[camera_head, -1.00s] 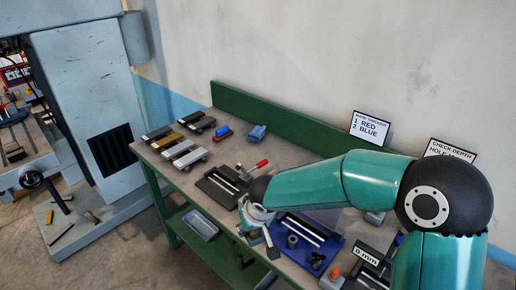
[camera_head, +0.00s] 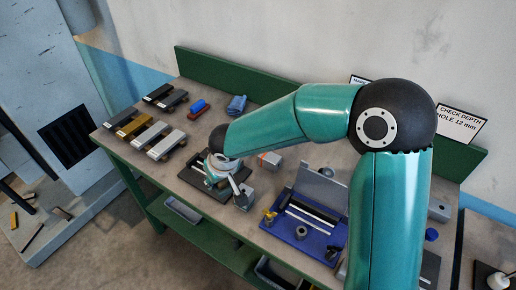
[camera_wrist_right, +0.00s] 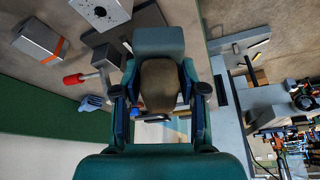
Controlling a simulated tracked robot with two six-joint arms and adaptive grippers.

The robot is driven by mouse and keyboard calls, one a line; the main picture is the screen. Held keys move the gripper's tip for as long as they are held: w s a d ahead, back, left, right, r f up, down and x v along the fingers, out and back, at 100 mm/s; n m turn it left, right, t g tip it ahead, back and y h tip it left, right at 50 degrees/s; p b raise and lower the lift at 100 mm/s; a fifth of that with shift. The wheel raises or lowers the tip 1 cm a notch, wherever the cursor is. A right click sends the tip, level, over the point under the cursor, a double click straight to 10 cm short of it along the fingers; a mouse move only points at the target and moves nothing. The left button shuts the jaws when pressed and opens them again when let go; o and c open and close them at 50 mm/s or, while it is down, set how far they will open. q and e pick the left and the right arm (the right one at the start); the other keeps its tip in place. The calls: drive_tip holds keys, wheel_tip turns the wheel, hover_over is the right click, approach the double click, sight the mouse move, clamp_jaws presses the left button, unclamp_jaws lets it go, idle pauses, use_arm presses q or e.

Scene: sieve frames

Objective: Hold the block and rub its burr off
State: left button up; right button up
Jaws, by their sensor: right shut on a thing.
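My right gripper (camera_head: 240,192) is over the right part of a black vise-like fixture (camera_head: 192,180) in the head view. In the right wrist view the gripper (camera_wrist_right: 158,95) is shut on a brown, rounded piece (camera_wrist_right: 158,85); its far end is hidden. A grey block with an orange stripe (camera_head: 270,161) lies on the bench behind and right of the gripper; it also shows in the right wrist view (camera_wrist_right: 38,42). Another grey block with a hole (camera_wrist_right: 100,12) is at the top of that view. I cannot make out a burr. My left gripper is out of view.
A blue fixture (camera_head: 300,226) with light rails stands right of the gripper. Several bars (camera_head: 166,145), a red-and-blue item (camera_head: 199,107) and a blue cloth (camera_head: 237,104) lie at the bench's left. A red handle (camera_wrist_right: 80,78) shows beside the gripper. A green board (camera_head: 225,72) edges the back.

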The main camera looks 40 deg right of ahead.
drive_tip(key=s+d+r+m+g+h+b, duration=0.1)
drive_tip(key=s+d+r+m+h+b, duration=0.1)
drive_tip(key=s+d+r+m, duration=0.4)
wheel_tip(320, 180, up, 2)
drive_tip(key=shift+s+d+r+m+h+b, duration=0.1)
drive_tip(key=shift+s+d+m+h+b, duration=0.35)
drive_tip(key=shift+d+m, duration=0.65)
